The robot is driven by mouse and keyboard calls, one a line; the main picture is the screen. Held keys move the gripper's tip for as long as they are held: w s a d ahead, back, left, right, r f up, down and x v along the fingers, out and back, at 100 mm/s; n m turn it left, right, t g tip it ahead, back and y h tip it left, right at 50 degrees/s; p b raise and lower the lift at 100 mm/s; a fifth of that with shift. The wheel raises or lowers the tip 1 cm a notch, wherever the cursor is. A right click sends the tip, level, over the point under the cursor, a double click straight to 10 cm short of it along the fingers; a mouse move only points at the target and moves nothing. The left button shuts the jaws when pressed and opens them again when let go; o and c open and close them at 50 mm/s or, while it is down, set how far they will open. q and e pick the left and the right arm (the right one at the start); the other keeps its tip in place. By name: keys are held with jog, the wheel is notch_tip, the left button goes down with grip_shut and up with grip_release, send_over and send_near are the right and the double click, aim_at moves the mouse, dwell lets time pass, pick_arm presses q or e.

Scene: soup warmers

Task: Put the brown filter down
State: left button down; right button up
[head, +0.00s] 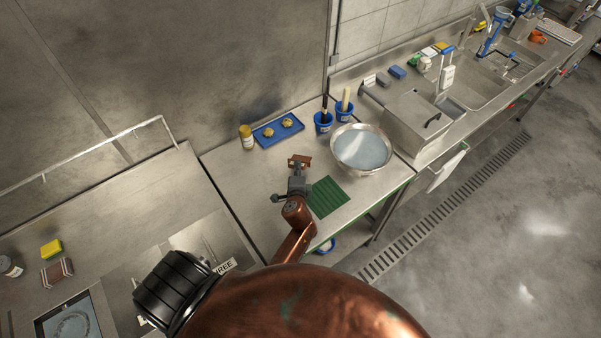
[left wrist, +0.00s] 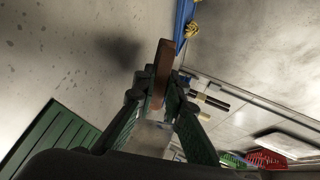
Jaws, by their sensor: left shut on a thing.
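The brown filter (head: 300,160) is a small brown piece at the tip of my left gripper (head: 298,170), over the steel table. In the left wrist view the brown filter (left wrist: 164,62) stands edge-on between the fingers of the left gripper (left wrist: 158,95), which are shut on it. The wrist view shows steel surface beyond it; I cannot tell whether the filter touches the table. My right gripper is not in view.
A green ribbed mat (head: 328,197) lies just right of the gripper. A large metal bowl (head: 362,148) stands to the right. Behind are a blue tray (head: 278,131) with two yellowish items, a yellow-capped jar (head: 247,138) and two blue cups (head: 323,123). Table left of the gripper is clear.

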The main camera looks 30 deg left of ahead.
pick_arm(q)
jog(key=shift+f+b, duration=0.4)
jog(key=shift+f, duration=0.4)
jog(key=c, duration=2.2)
grip_release()
jog(key=shift+o, duration=0.2)
